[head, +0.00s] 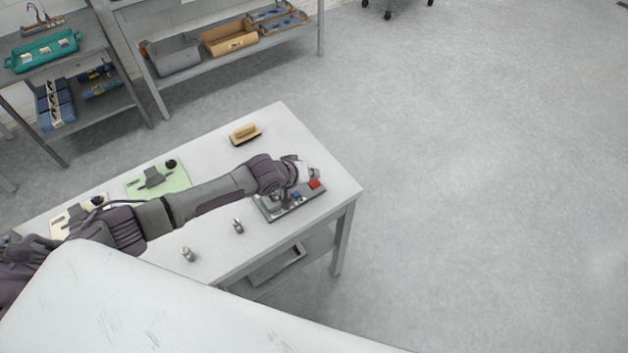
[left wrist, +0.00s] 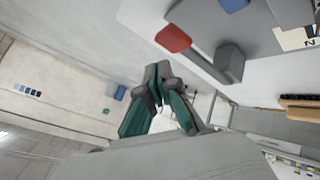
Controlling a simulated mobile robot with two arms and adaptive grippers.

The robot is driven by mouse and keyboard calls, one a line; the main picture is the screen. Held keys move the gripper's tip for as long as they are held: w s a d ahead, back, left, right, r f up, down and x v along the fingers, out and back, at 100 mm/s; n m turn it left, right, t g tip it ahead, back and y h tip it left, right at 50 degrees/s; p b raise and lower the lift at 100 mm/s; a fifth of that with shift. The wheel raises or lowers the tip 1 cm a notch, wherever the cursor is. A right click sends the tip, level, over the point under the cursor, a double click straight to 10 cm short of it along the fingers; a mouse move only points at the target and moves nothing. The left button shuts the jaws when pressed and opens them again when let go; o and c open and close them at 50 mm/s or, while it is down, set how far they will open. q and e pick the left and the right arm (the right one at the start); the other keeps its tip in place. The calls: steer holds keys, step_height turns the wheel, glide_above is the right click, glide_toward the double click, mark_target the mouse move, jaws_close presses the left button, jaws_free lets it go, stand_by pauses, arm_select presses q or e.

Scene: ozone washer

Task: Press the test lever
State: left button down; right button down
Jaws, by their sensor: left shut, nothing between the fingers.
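A grey test unit (head: 291,210) lies near the right end of the white table. It carries a red part (head: 314,184), which looks like the lever's tip, and a small blue part (head: 296,195). In the left wrist view the red tip (left wrist: 173,38) sits on a grey bar, with the blue part (left wrist: 233,5) farther up. My left gripper (head: 305,171) is above the unit's far edge and hides some of it. In the left wrist view my left gripper (left wrist: 158,88) is shut and empty, apart from the red tip in the picture. My right gripper is not in view.
The white table (head: 285,125) also holds a tan-handled brush (head: 245,133), a green board (head: 172,184) and two small metal cylinders (head: 238,226) near the front edge. Shelves with bins (head: 178,56) stand behind. The floor right of the table is clear.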

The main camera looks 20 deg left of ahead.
arm_select(q)
step_height(320, 180, up, 5)
steer(key=p, duration=0.3)
steer(key=shift+f+p, duration=0.2)
steer(key=shift+p, duration=0.2)
steer(key=shift+f, duration=0.1)
